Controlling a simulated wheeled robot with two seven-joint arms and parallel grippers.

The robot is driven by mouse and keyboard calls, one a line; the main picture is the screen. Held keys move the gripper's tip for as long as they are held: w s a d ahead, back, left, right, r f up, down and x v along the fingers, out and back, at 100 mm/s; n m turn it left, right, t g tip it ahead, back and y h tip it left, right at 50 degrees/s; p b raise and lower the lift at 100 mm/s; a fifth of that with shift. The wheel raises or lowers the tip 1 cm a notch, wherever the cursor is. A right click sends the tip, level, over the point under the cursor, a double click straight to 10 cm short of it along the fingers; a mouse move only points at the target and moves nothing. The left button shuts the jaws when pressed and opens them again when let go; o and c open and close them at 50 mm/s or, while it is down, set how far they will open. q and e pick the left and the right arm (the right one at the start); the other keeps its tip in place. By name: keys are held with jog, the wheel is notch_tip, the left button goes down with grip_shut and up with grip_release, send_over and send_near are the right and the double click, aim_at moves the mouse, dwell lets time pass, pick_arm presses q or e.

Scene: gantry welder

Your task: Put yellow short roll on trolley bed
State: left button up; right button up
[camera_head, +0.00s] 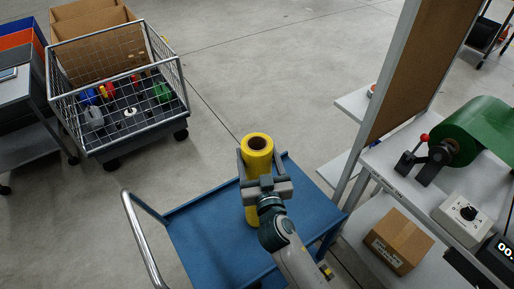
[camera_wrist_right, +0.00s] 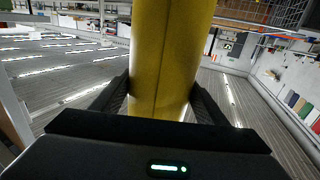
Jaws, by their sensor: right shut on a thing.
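The yellow short roll (camera_head: 257,152) stands upright between the fingers of my right gripper (camera_head: 257,168), which is shut on it. In the right wrist view the yellow roll (camera_wrist_right: 165,60) fills the middle, with a gripper finger on each side. The blue trolley bed (camera_head: 200,235) lies beneath and around the roll in the head view. I cannot tell whether the roll's lower end touches the bed. The bed looks empty otherwise. My left gripper is not in view.
The trolley's metal handle (camera_head: 142,240) rises at its left end. A wire basket cart (camera_head: 118,135) with several items stands at the upper left. A workbench (camera_head: 385,165) with a green roll (camera_head: 478,130) and a cardboard box (camera_head: 398,240) on its lower shelf stands close on the right.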

jog(key=shift+f, duration=0.1)
dwell(0.4)
jog(key=o, duration=2.1)
jog(key=shift+f, duration=0.3)
jog(key=shift+s, duration=0.1)
jog(key=shift+s+d+r+b, duration=0.1)
jog(key=shift+s+d+b, duration=0.4)
jog(key=shift+s, duration=1.45)
jog(key=shift+s+d+f+b, duration=0.2)
jog(key=shift+s+b, duration=0.55)
jog(key=shift+s, duration=1.25)
jog(key=shift+s+d+r+b, duration=0.2)
jog(key=shift+s+d+b, duration=0.35)
jog(key=shift+s, duration=1.4)
